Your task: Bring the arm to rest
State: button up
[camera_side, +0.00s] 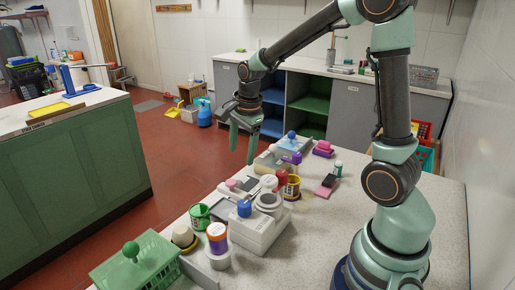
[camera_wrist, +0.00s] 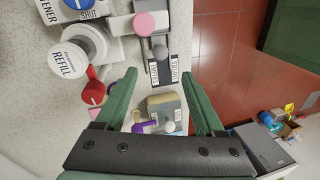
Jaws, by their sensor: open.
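My arm reaches from the right over the stone washboard (camera_side: 330,235) in the side view. My gripper (camera_side: 243,138) hangs pointing down above the far left edge of the washboard, its green fingers apart. In the wrist view my gripper (camera_wrist: 165,100) shows two green fingers spread wide with nothing held between them. Below and between the fingers are a beige and grey block (camera_wrist: 165,108) and a purple item (camera_wrist: 148,127). The gripper appears apart from the things on the washboard.
Several containers and devices crowd the washboard's left side, including a white dispenser (camera_side: 262,225), a red-topped item (camera_side: 282,178) and a green basket (camera_side: 135,262). A pink sponge (camera_side: 325,190) lies farther right. The washboard's right front is clear. A green counter (camera_side: 70,165) stands across the red floor.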

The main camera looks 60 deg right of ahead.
jog(key=s+a+r+n+t, duration=0.1)
jog(key=s+a+r+n, duration=0.3)
jog(key=n, duration=0.6)
jog(key=s+a+r+n+t, duration=0.2)
jog(key=s+a+r+n, duration=0.2)
jog(key=s+n, duration=0.3)
jog(key=a+n, duration=0.1)
jog(key=n, duration=0.2)
jog(key=shift+s+r, duration=0.2)
jog(key=shift+r, duration=0.15)
jog(key=shift+d, duration=0.1)
